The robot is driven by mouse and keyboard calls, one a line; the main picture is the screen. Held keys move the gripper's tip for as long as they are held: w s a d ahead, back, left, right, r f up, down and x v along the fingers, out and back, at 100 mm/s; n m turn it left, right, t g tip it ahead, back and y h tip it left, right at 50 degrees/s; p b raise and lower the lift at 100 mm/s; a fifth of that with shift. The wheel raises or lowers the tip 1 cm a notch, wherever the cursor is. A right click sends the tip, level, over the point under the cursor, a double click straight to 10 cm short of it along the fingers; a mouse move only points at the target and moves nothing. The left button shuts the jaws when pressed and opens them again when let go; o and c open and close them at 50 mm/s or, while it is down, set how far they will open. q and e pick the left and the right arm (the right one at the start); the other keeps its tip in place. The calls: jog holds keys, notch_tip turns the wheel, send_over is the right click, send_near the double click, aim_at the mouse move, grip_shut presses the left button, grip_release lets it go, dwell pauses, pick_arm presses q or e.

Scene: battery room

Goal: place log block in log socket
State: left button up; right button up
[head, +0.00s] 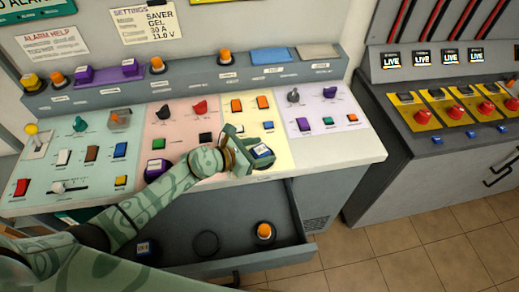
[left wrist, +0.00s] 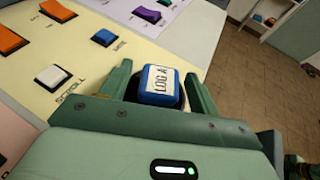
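The blue log block (left wrist: 158,84), with a white label reading "LOG A", sits in a dark round holder at the front edge of the yellow console panel. It also shows in the head view (head: 262,151). My left gripper (head: 243,148) is at the block, with one finger on each side of it in the left wrist view (left wrist: 160,88). The fingers look spread, with narrow gaps to the block. The lower part of the block is hidden by the holder and gripper.
A purple block (head: 155,167) stands left of my gripper. Switches crowd the panels. A white switch (left wrist: 53,76) is close by.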

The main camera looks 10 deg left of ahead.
pick_arm(q)
jog(key=shift+r, duration=0.25)
jog(key=shift+s+a+r+p, duration=0.1)
jog(key=shift+s+a+p, duration=0.15)
jog(key=shift+p, duration=0.05)
jog(key=p+v, duration=0.1)
jog(key=v, duration=0.9)
jog(key=shift+s+a, duration=0.1)
jog(key=shift+s, duration=0.1)
jog(key=shift+s+a+r, duration=0.15)
jog(key=shift+s+a, duration=0.15)
